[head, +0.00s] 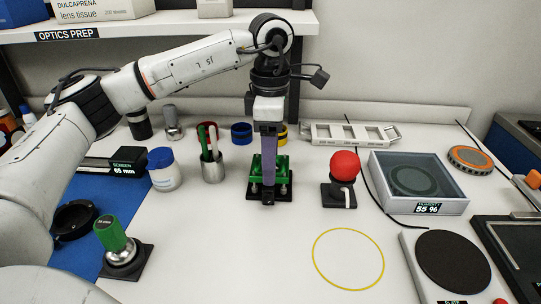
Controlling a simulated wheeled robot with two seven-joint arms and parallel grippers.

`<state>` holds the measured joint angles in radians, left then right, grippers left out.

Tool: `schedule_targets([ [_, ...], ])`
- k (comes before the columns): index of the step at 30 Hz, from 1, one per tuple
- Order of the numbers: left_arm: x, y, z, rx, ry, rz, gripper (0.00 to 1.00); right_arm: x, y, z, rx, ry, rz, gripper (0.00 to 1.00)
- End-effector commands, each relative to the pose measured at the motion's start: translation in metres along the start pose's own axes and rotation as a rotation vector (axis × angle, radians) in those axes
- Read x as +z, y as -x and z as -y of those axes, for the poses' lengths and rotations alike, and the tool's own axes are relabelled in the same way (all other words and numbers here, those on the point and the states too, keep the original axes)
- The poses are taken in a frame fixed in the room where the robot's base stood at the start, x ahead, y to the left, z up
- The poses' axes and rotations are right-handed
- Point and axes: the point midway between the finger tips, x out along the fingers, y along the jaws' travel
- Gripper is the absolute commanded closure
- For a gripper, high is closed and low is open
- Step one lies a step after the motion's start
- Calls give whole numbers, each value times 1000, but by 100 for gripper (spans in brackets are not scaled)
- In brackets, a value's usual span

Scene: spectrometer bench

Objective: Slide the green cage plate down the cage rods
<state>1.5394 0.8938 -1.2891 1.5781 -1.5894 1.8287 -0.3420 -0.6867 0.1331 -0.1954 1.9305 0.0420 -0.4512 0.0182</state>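The green cage plate (282,165) sits low on short upright metal cage rods (283,188), above a black base (257,195) in the middle of the bench. My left gripper (268,182) reaches straight down over the middle of the plate from above. Its fingers are seen edge-on and cover the plate's centre, so I cannot tell whether they grip it. The arm hides part of the rods. My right gripper is not in view.
A metal cup with pens (212,168) and a white jar with a blue lid (163,170) stand left of the assembly. A red knob (344,166) on a black base stands to the right. A yellow ring outline (348,289) marks clear bench in front.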

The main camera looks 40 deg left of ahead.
Motion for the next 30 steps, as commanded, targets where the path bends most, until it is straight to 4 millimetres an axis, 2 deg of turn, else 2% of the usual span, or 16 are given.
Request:
schedule_targets([
  [5, 0, -7, 0, 0, 0, 1, 67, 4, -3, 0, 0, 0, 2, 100],
  [10, 0, -3, 0, 0, 0, 0, 67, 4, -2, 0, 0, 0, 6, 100],
  [30, 0, 24, 0, 1, 0, 1, 67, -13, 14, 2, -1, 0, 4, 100],
])
